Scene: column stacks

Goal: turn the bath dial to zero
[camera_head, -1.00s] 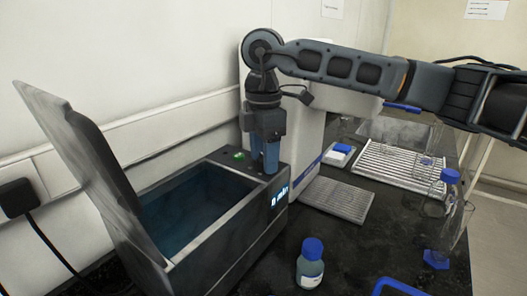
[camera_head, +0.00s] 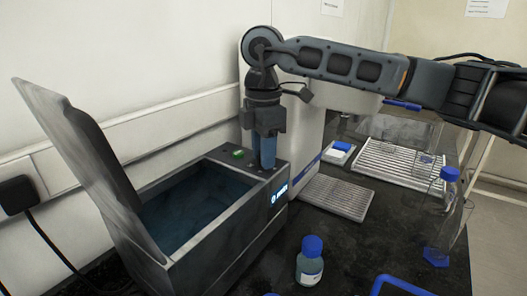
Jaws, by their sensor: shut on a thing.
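The bath (camera_head: 235,213) is a dark grey tank with its lid (camera_head: 88,150) raised on the left. Water shows inside it. On its top panel, a green-lit button (camera_head: 238,154) sits left of my gripper. The lit display (camera_head: 279,194) on the panel's front seems to read "0 min". My gripper (camera_head: 263,166) points straight down at the right part of the top panel, its blue fingers shut on the bath dial. The dial itself is hidden by the fingers.
A bottle with a blue cap (camera_head: 310,262) stands on the black bench right of the bath. A metal drain grid (camera_head: 338,197), a wire rack (camera_head: 398,166) and a clear flask with a blue cap (camera_head: 446,215) are further right. A wall is behind the bath.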

